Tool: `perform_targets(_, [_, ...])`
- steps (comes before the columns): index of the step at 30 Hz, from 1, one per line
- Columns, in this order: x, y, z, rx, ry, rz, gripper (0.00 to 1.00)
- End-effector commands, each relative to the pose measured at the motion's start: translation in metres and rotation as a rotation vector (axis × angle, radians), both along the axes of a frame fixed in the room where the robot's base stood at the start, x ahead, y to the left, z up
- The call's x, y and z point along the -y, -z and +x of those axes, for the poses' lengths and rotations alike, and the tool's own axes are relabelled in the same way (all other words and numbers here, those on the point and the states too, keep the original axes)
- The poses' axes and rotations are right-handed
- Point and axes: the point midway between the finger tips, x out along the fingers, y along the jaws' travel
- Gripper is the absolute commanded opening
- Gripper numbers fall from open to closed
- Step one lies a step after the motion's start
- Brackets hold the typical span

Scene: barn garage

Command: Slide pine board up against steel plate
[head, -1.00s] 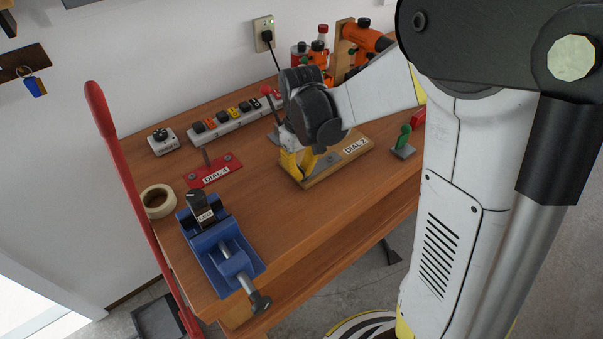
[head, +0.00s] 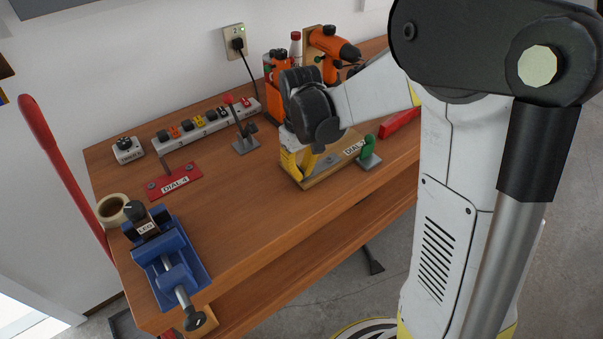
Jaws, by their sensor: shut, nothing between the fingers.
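The pine board (head: 316,177), with a white DIAL label, lies flat on the workbench under my gripper. My gripper (head: 303,170) points down with yellow fingers at the board's left part; it is shut and holds nothing. Its fingertips are at or very near the board, but exact contact is hidden. A grey steel plate (head: 372,165) with a green upright handle (head: 368,147) stands at the board's right end. The handle covers part of the label. Plate and board look very close; I cannot tell whether they touch. Another grey plate (head: 246,147) with a red-tipped lever stands behind, to the left.
The workbench (head: 240,205) has clear wood between the board and the blue vise (head: 168,259). A red DIAL 4 plate (head: 175,182), tape roll (head: 111,209) and power strip (head: 207,125) are left. A red block (head: 399,124) lies right; orange tools (head: 330,45) stand behind.

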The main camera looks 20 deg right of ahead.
Motion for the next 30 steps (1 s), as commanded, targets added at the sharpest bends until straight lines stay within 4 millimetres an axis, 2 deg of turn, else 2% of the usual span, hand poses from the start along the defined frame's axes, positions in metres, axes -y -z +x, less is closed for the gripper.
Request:
perform_targets(12, [0.0,0.0,0.001,0.0,0.0,0.0,0.0])
perform_targets(14, [0.0,0.0,0.001,0.0,0.0,0.0,0.18])
perform_targets(15, [0.0,0.0,0.001,0.0,0.0,0.0,0.3])
perform_targets(24, [0.0,-0.002,0.001,0.0,0.0,0.0,0.31])
perform_targets(26, [0.0,-0.007,0.001,0.0,0.0,0.0,0.31])
perform_targets(30, [0.0,-0.029,0.0,0.0,0.0,0.0,0.31])
